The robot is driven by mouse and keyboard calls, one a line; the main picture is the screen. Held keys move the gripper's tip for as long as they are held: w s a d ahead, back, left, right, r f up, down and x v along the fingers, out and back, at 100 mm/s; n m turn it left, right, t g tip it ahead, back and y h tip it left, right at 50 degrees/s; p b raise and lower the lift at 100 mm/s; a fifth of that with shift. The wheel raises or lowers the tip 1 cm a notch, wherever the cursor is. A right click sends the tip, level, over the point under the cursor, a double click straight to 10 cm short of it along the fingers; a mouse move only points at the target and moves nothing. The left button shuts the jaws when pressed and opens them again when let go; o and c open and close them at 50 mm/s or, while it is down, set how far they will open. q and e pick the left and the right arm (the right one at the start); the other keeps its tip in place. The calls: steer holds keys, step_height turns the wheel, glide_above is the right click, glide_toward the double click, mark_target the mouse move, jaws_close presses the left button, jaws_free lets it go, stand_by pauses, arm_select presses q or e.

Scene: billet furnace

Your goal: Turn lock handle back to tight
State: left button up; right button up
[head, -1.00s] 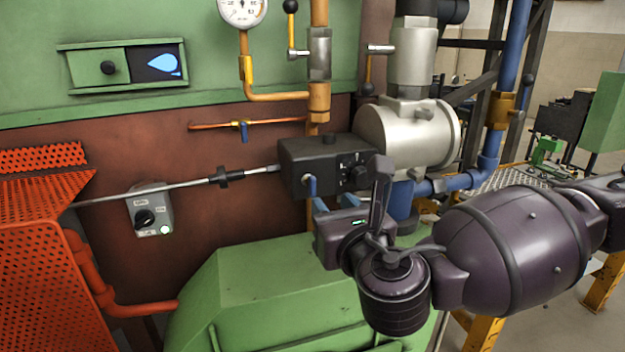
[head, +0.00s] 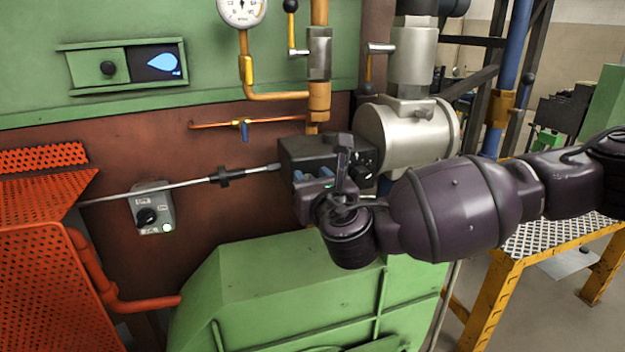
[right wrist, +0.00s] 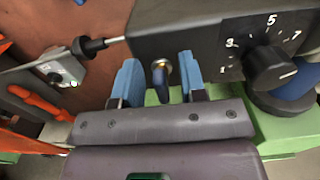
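The lock handle (right wrist: 160,78) is a small dark blue lever with a metal hub on the black control box (head: 302,152). The right wrist view shows it end-on between the blue fingers of my right gripper (right wrist: 160,82). The gripper is open, with one finger on each side of the handle and a visible gap to each. In the head view my right gripper (head: 310,176) is right in front of the box and hides the handle. My left gripper is not in view.
A dial knob (right wrist: 268,68) with numbers sits on the box, right of the handle. A metal rod (head: 160,189) runs left from the box. An orange perforated guard (head: 40,260) stands at left. A green housing (head: 290,285) lies below my right arm.

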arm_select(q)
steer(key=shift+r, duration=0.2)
arm_select(e)
jaws_close()
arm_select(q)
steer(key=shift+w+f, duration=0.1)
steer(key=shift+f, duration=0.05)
arm_select(e)
steer(key=shift+m, duration=0.3)
steer(key=shift+d+f+m+b, duration=0.15)
steer(key=shift+f+m+b, duration=0.05)
steer(key=shift+m+b, duration=0.9)
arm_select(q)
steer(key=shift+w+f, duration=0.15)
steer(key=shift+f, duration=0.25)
arm_select(e)
steer(key=shift+w+d+f+m, duration=0.1)
steer(key=shift+d+f+m, duration=0.05)
steer(key=shift+m, duration=2.35)
steer(key=shift+d+f+m, duration=0.1)
steer(key=shift+m, duration=2.4)
steer(key=shift+w+d+f+m, duration=0.1)
steer(key=shift+d+f+m, duration=0.05)
steer(key=shift+m, duration=2.35)
